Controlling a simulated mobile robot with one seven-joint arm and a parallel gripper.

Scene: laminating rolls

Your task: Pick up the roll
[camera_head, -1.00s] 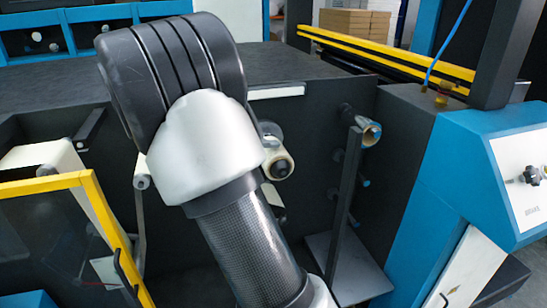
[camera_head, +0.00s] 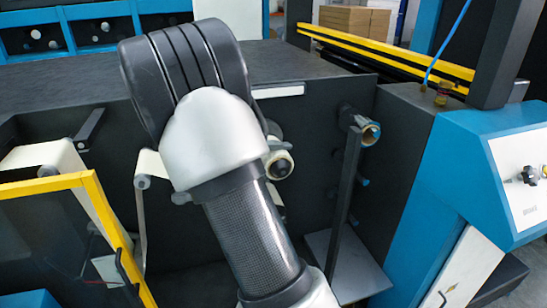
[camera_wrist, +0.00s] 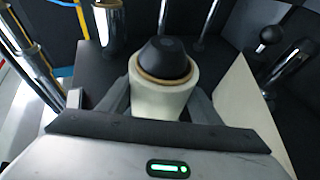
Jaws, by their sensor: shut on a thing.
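The roll (camera_wrist: 158,100) is cream-white with a brown core ring and a black end cap. In the wrist view it sits between the two fingers of my gripper (camera_wrist: 158,112), which press on its sides. My gripper is shut on it. In the head view my arm hides my gripper. A cream roll with a dark end (camera_head: 279,166) shows just right of my arm there, in front of the dark machine wall. I cannot tell whether it is the same roll.
The dark machine panel (camera_head: 310,130) stands behind my arm. A dark upright post (camera_head: 345,205) and a tube with a bluish end (camera_head: 368,131) are to the right. A yellow-framed guard (camera_head: 97,195) is at the left. Chrome rollers (camera_wrist: 110,25) surround the roll.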

